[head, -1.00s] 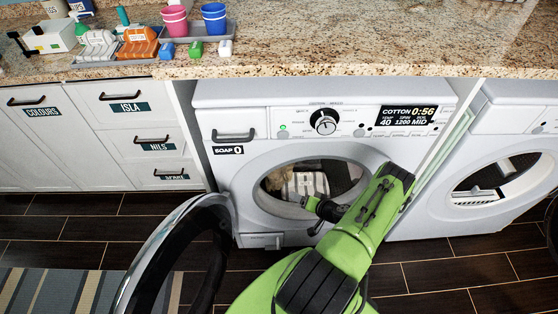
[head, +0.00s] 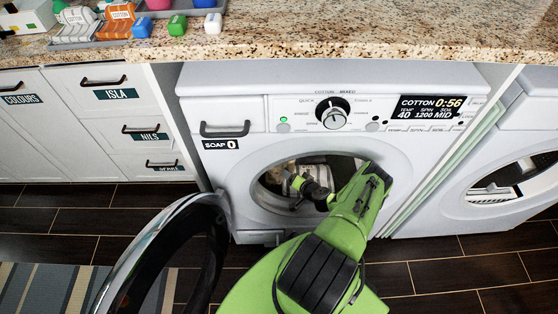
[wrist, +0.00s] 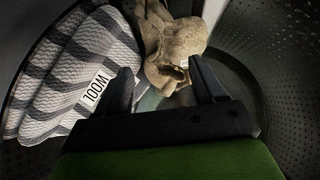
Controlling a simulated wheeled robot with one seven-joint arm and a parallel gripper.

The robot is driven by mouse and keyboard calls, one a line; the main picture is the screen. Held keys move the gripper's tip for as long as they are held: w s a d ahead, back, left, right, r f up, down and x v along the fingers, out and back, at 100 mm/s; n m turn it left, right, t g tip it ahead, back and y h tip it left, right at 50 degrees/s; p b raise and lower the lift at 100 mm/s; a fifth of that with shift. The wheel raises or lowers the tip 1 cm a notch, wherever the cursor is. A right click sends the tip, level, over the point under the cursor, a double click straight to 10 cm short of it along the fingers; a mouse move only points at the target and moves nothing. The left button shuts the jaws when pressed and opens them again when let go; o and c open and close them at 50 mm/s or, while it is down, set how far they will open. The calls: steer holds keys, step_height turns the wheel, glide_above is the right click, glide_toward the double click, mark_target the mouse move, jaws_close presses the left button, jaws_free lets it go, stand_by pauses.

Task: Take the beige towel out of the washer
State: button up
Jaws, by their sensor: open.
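The washer (head: 240,160) stands with its round door (head: 135,250) swung open to the left. My gripper (wrist: 165,85) is at the drum opening, its two dark fingers open and apart. In the wrist view the beige towel (wrist: 170,35) lies crumpled inside the drum, just beyond the fingertips. A striped grey and white item with a WOOL label (wrist: 70,70) lies left of it, close to the left finger. In the head view my arm covers much of the opening, and only a small part of the load shows.
The perforated drum wall (wrist: 290,70) curves close on the right. A second machine (head: 510,190) stands at the right. The granite counter (head: 300,35) above holds a tray of small items at the left. A striped mat (head: 60,290) lies on the floor.

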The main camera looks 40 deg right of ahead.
steer(key=b+x, duration=0.1)
steer(key=x, duration=0.3)
steer(key=shift+b, duration=0.3)
steer(key=shift+r, duration=0.1)
steer(key=c, duration=1)
steer(key=shift+d+r, duration=0.1)
